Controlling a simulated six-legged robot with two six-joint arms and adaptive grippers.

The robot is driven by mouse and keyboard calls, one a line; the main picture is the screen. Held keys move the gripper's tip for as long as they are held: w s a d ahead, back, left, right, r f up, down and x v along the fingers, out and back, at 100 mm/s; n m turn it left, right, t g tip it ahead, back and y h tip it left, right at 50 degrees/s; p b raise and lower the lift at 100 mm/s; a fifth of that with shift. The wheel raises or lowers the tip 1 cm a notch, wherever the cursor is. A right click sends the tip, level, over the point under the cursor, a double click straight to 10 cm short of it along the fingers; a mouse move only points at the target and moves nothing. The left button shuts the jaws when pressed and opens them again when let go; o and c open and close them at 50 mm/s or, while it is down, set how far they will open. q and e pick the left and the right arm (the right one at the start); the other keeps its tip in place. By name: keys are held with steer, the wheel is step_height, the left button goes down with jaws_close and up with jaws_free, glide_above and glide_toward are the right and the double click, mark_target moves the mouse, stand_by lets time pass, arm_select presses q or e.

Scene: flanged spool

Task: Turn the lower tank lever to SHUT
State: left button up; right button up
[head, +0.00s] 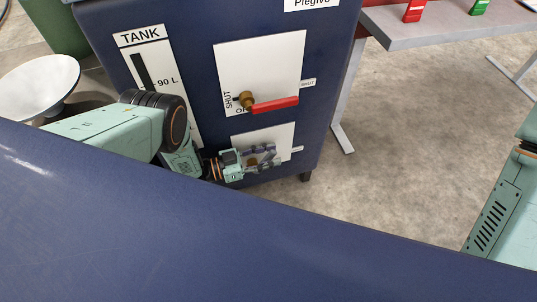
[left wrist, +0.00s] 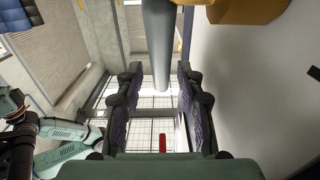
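The blue tank (head: 200,30) carries two white valve plates. On the lower plate (head: 285,137), a brass valve part (head: 251,162) shows partly behind my left gripper (head: 262,156); the lower lever's handle and its angle cannot be made out in the head view. In the left wrist view my left gripper (left wrist: 158,105) has its two dark fingers apart. A grey bar (left wrist: 158,45) reaches down from the top between them, with gaps visible on both sides. A brass-yellow part (left wrist: 245,10) is at the top right. My right gripper is out of view.
The upper plate (head: 260,60) has a brass valve with a red lever (head: 275,105) pointing right, just above my gripper. A white bowl-like dish (head: 40,85) is at left. A grey table (head: 450,25) stands at right, with open floor before it.

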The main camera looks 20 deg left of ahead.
arm_select(q)
steer(key=shift+w, duration=0.1)
steer(key=shift+c, duration=0.2)
jaws_close()
